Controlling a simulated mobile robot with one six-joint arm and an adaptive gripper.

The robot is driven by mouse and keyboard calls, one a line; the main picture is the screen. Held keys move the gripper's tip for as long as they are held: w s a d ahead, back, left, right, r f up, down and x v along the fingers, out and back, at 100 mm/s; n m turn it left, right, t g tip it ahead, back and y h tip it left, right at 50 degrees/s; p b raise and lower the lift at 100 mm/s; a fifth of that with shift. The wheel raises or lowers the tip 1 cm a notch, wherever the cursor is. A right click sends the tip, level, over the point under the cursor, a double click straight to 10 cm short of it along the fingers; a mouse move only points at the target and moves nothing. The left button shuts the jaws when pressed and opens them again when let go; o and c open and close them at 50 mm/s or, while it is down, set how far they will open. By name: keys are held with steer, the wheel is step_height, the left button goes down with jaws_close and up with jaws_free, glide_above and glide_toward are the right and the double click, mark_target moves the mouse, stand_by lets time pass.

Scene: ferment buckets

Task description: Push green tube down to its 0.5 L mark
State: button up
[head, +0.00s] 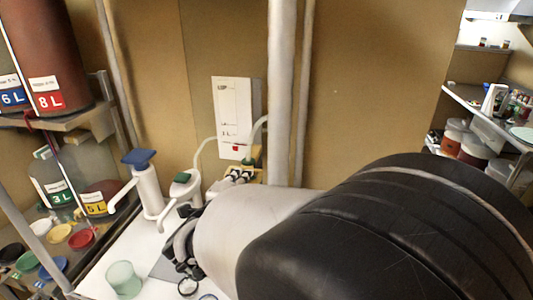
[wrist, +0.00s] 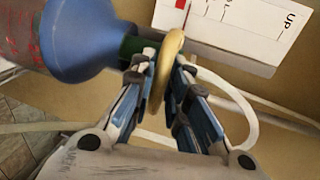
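In the head view a small green piece (head: 183,177) tops a white fitting, with a pale hose rising from its right. I cannot tell whether it is the task's green tube. A white level card (head: 232,118) with printed marks and a red patch near its bottom is on the wall behind. It also shows at the top right of the wrist view (wrist: 240,28). My gripper (wrist: 163,62) has its fingertips close to a yellow curved piece (wrist: 162,75), seen edge-on between them. A green part (wrist: 135,46) lies just beyond the left finger. I cannot tell whether the fingers grip anything.
A white pump with a blue top (head: 139,157) stands left of the green-topped fitting. Labelled canisters (head: 60,90) stand on the left shelves. A clear green cup (head: 124,279) is on the white surface. A pale vertical post (head: 281,90) rises behind. My arm hides the right foreground.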

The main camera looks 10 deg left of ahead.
steer(key=shift+o, duration=1.4)
steer(key=v, duration=0.7)
steer(key=shift+s, duration=0.3)
steer(key=shift+a, duration=0.1)
